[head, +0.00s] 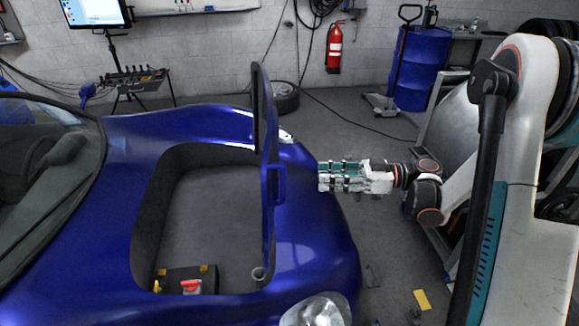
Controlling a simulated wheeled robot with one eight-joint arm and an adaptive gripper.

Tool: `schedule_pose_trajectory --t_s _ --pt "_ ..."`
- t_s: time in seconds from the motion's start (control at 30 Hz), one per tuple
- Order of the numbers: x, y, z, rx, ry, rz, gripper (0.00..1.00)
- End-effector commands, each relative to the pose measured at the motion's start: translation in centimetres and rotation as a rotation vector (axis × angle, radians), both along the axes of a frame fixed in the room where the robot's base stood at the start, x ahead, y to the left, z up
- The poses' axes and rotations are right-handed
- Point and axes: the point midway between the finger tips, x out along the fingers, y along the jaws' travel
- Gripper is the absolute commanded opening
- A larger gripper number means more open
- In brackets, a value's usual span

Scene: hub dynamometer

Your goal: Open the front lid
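The blue car's front lid (268,165) stands raised, nearly upright, and shows almost edge-on. Below and left of it the front compartment (215,215) is uncovered, with a grey floor inside. My gripper (321,177) is to the right of the lid, above the car's front fender, and points left. A gap shows in the picture between its tips and the lid.
A black box with a red part (191,286) sits in the compartment's near end. A headlight (318,312) is at the lower right of the car. A blue barrel (420,68) and a hand truck (400,60) stand behind. A fire extinguisher (334,48) hangs on the wall.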

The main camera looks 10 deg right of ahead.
Motion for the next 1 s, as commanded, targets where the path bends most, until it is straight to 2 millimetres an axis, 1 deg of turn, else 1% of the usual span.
schedule_pose_trajectory --t_s 0.03,0.17,0.27,0.33,0.47,0.8,1.0 --pt "0.0 -0.6 -0.5 0.008 -0.026 -0.004 0.33" --pt "-0.1 -1.3 -1.3 0.021 -0.068 -0.005 0.33" --pt "-0.1 -1.0 -1.5 0.024 -0.077 -0.005 0.33" --pt "0.0 -0.4 -1.5 0.024 -0.078 -0.005 0.33" --pt "0.3 1.5 -1.6 0.024 -0.077 -0.003 0.33" --pt "1.6 8.1 -1.6 0.023 -0.076 -0.002 0.33" --pt "2.2 10.9 -1.5 0.023 -0.075 -0.003 0.33"
